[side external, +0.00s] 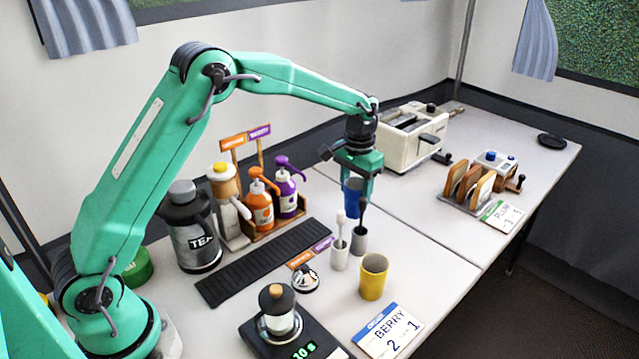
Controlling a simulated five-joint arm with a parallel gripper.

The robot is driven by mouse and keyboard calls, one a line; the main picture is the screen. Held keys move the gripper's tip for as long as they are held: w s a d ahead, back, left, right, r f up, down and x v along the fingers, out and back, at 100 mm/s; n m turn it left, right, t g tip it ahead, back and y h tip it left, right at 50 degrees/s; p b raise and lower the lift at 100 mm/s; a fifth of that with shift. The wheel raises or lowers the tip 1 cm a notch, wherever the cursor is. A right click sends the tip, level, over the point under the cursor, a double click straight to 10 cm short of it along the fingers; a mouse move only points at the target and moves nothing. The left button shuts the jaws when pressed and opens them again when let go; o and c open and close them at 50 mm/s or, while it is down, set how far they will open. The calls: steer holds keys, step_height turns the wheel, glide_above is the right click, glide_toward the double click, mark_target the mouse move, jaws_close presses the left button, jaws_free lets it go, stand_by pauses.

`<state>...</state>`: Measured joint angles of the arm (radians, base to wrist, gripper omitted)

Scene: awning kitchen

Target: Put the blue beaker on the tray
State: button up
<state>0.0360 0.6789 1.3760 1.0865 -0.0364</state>
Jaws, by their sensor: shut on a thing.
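The blue beaker (352,204) is held up in my gripper (357,178). My gripper points down and is shut on the beaker, above the white and grey holders on the table. Part of the beaker is hidden by a gripper finger. A long dark slatted tray (262,268) lies flat on the table, to the left of and nearer than the beaker. I see nothing standing on its slats. The beaker is apart from the tray.
Pump bottles (261,203) and a tea flask (192,232) stand behind the tray. A scale with a jar (280,315) is in front. A toaster (412,137) is at the back.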

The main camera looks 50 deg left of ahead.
mark_target(355, 205)
steer(key=shift+f, duration=2.5)
steer(key=shift+f, duration=0.15)
steer(key=o, duration=1)
step_height(355, 205, up, 12)
steer(key=shift+r, duration=0.2)
